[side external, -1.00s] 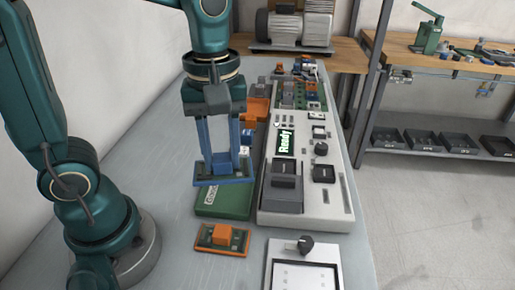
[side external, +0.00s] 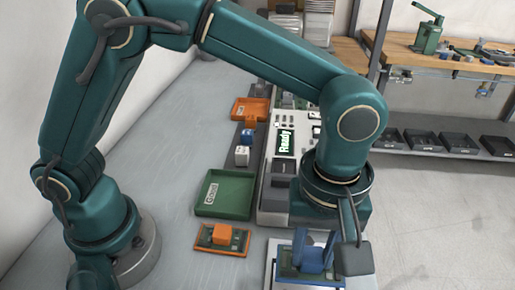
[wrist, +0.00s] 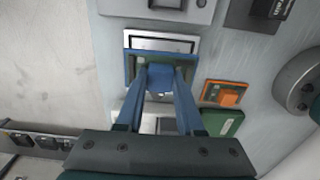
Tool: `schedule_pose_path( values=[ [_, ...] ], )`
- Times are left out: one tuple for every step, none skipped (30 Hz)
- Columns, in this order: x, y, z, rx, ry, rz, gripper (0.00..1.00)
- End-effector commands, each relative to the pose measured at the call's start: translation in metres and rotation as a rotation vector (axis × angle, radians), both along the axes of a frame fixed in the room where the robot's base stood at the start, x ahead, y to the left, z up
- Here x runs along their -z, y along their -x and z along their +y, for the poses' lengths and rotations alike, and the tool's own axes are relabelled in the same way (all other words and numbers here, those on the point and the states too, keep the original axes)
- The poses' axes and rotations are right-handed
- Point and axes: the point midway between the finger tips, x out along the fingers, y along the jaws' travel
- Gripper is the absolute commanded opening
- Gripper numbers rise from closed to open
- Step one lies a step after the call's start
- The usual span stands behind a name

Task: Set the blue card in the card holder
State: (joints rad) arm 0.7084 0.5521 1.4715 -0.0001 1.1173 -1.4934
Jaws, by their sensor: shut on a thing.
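The blue card (side external: 290,272), a flat board with a blue block on it, is in my gripper (side external: 314,258) at the front of the bench. My gripper's blue fingers are shut on its block; it also shows in the wrist view (wrist: 131,68). The card holder (side external: 271,262), a pale plate with a framed dark-edged recess, lies under and around the card in the side view. In the wrist view the holder's frame (wrist: 160,42) shows just beyond the card, which hides part of it. I cannot tell whether the card touches the holder.
An orange card (side external: 222,238) lies left of the holder. Behind it stands an open green tray (side external: 226,209), empty, with an orange tray (side external: 250,104) farther back. The long console with a lit "Ready" display (side external: 285,143) is behind my wrist. Bare bench lies left of the trays.

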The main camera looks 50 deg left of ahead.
Motion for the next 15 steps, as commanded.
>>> schedule_pose_path(
  values=[
    [0.005, 0.0, 0.001, 0.0, -0.003, 0.003, 0.0],
    [0.008, 0.0, 0.001, 0.0, -0.003, 0.003, 0.0],
    [0.012, 0.001, 0.001, -0.001, -0.003, 0.004, 0.0],
    [0.015, 0.0, 0.001, -0.001, -0.002, 0.004, 0.0],
    [0.017, 0.0, 0.001, -0.001, -0.002, 0.004, 0.0],
    [0.021, 0.0, 0.001, -0.001, -0.002, 0.004, 0.0],
    [0.023, 0.0, 0.001, -0.001, -0.001, 0.003, 0.0],
    [0.026, 0.001, 0.001, -0.001, -0.002, 0.004, 0.0],
    [0.029, 0.0, 0.001, -0.001, -0.002, 0.004, 0.0],
    [0.031, 0.0, 0.001, -0.001, -0.002, 0.002, 0.0],
    [0.033, 0.0, 0.001, -0.001, -0.002, 0.002, 0.0],
    [0.035, 0.0, 0.001, -0.001, -0.002, 0.002, 0.0],
    [0.036, 0.0, 0.001, -0.001, -0.001, 0.001, 0.0],
    [0.038, 0.0, 0.001, -0.001, -0.001, 0.001, 0.0],
    [0.039, 0.0, 0.001, -0.001, -0.001, 0.001, 0.0]
  ],
)
